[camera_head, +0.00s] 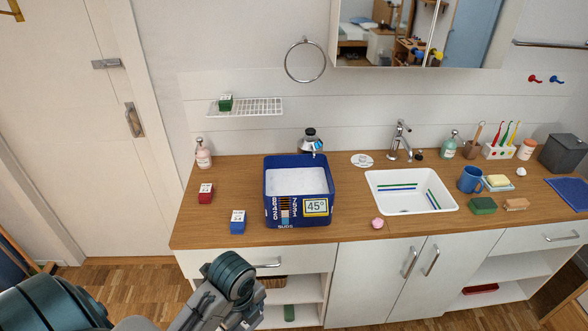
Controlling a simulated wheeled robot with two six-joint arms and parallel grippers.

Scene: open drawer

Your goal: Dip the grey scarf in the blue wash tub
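The blue wash tub (268,210) stands on the left part of the wooden counter, filled with white suds. Its front carries lettering and a "45°" label. I see no grey scarf in this view. My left arm comes in from the lower left, in front of the cabinet and below the counter edge. My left gripper (243,314) is at the bottom edge, partly hidden by its own wrist, so its fingers cannot be made out. It is apart from the tub. My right gripper is not in view.
A red box (206,194) and a blue box (238,222) sit left of the tub, with a pink bottle (203,154) behind. A chrome-topped object (311,142) stands behind the tub. A white sink (386,178) lies to the right. A wire shelf (262,107) hangs above.

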